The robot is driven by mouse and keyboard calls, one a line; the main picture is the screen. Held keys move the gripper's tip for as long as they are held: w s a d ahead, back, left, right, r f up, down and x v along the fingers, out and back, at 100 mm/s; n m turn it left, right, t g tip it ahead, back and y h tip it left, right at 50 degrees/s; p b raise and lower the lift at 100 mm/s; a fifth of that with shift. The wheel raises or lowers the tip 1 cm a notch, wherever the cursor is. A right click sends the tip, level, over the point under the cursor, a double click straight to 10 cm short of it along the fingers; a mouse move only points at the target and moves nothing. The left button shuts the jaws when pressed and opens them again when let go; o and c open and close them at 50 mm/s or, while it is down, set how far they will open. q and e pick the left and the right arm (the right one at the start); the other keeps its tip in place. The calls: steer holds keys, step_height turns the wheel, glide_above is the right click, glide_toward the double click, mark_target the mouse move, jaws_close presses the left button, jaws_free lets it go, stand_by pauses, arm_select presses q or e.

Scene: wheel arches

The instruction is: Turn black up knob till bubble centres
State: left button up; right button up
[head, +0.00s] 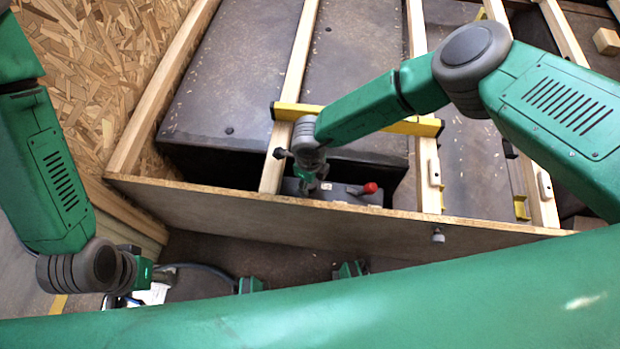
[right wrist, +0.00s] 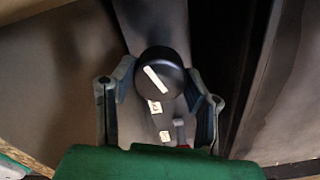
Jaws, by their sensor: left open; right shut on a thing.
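A black round knob (right wrist: 161,74) with a white pointer line is between the fingers of my right gripper (right wrist: 160,92) in the right wrist view. The fingers are shut on its sides. In the head view my right gripper (head: 308,186) reaches down at a dark grey control box (head: 340,196), and the knob is hidden under it. A yellow spirit level (head: 425,127) lies across the wooden beams; my right arm covers its middle, so the bubble does not show. My left gripper (head: 140,278) is low at the left, open, away from the box and partly hidden.
A red knob (head: 370,188) sits on the box, right of my right gripper. Wooden beams (head: 296,60) run over dark panels (head: 235,75). A plywood board edge (head: 200,205) stands in front of the box. A chipboard wall (head: 85,65) is at the left.

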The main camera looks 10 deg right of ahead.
steer(key=m, duration=0.2)
steer(key=m+p, duration=0.1)
steer(key=shift+w+a+r+m, duration=0.1)
steer(key=shift+a+r+m, duration=0.05)
steer(key=shift+m, duration=0.25)
steer(key=m+p, duration=0.1)
steer(key=m, duration=0.2)
steer(key=shift+m+p, duration=0.3)
steer(key=m+p, duration=0.2)
steer(key=m, duration=0.4)
steer(key=shift+w, duration=0.1)
steer(key=m+p, duration=0.2)
steer(key=m, duration=0.2)
steer(key=m+p, duration=0.1)
steer(key=m, duration=0.2)
steer(key=shift+m, duration=0.3)
steer(key=m+p, duration=0.1)
steer(key=m, duration=0.2)
steer(key=shift+m+p, duration=0.3)
steer(key=shift+p, duration=0.1)
steer(key=shift+w+m+p, duration=0.1)
steer(key=shift+m+p, duration=0.35)
steer(key=shift+m, duration=1.05)
